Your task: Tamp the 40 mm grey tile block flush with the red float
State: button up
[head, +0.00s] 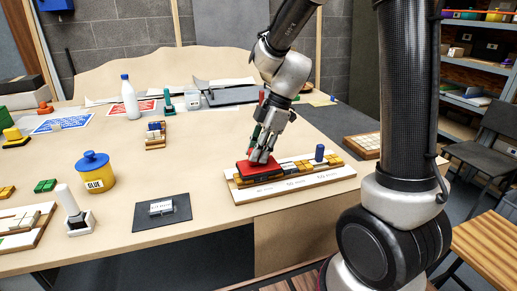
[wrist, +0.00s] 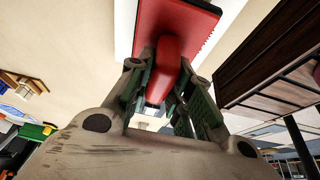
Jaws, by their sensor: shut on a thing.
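The red float (head: 252,170) rests at the left end of the mosaic panel (head: 312,184), over a dark row. My gripper (head: 262,156) is above it, shut on its handle. In the wrist view, the float's red handle (wrist: 162,80) lies between the fingers of my gripper (wrist: 163,92), with its flat plate (wrist: 190,18) beyond. The panel is a pale board with labels along its front edge and white and yellow tiles. I cannot pick out the 40 mm grey tile block; the float may hide it.
A dark mat (head: 160,212) with a small labelled block lies to the left. A yellow glue pot (head: 95,173) and a white-handled tool (head: 70,205) stand further left.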

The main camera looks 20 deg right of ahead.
jog(key=shift+s+f, duration=0.1)
jog(key=shift+f, duration=0.75)
dwell(2.2)
jog(key=shift+r, duration=3.6)
